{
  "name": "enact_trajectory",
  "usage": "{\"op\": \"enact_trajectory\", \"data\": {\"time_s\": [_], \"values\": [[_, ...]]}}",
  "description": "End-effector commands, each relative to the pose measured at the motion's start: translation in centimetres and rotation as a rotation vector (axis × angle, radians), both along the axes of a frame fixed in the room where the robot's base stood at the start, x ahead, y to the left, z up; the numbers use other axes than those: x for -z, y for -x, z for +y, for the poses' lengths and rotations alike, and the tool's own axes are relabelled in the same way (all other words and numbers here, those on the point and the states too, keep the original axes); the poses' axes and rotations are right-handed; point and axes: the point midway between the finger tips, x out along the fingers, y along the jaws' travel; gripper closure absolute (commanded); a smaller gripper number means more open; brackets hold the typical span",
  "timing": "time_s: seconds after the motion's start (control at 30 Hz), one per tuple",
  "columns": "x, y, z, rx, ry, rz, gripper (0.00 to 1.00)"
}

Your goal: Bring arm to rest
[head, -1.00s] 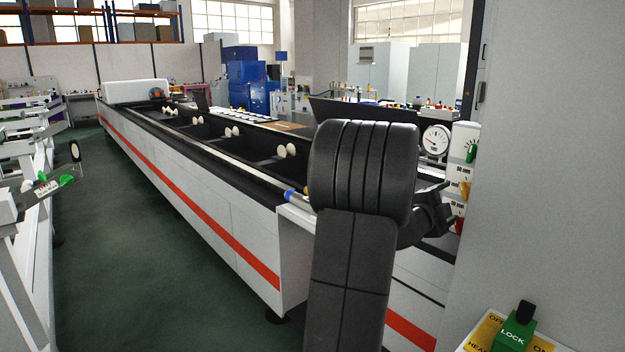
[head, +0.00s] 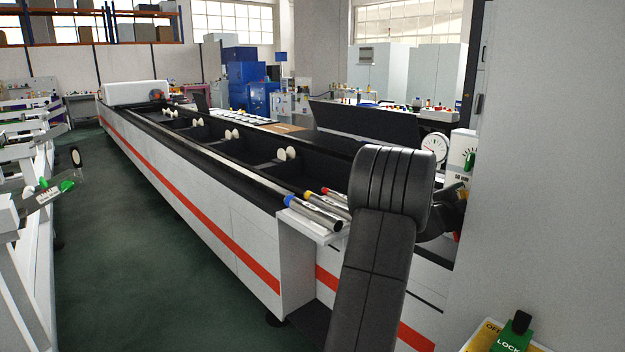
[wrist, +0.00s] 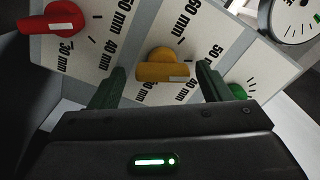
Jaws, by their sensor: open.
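My gripper (wrist: 160,67) is open and empty in the wrist view, its two dark green fingers apart. It faces a tilted pale panel with a yellow knob (wrist: 163,66) seen between the fingers, a red knob (wrist: 62,18) at upper left and a green knob (wrist: 238,92) at right. Whether the fingers touch the panel is not clear; no knob is visibly gripped. In the head view my dark arm rises at lower right and hides the gripper. The green knob also shows there (head: 469,160), on the panel beside the arm.
A white dial gauge (head: 434,147) stands by the panel. Tubes with blue, yellow and red ends (head: 315,212) lie on a white ledge (head: 300,229) left of my arm. The long machine (head: 190,188) runs to the back left. Green floor (head: 130,250) is open left of it.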

Motion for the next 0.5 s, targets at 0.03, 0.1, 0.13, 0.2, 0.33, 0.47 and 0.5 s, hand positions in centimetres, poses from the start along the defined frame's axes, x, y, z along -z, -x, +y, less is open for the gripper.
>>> {"op": "enact_trajectory", "data": {"time_s": [0.03,0.1,0.13,0.2,0.33,0.47,0.5], "values": [[-0.64,-0.03,0.09,-0.001,0.035,0.042,0.29],[-0.74,-0.02,0.11,-0.001,0.088,0.103,0.29],[-0.76,-0.03,0.12,-0.001,0.110,0.129,0.29],[-0.75,-0.08,0.14,-0.002,0.159,0.187,0.29],[-0.82,-0.09,0.18,-0.001,0.248,0.290,0.29],[-0.81,-0.14,0.22,-0.001,0.329,0.387,0.29],[-0.86,-0.15,0.23,-0.002,0.354,0.414,0.29]]}}
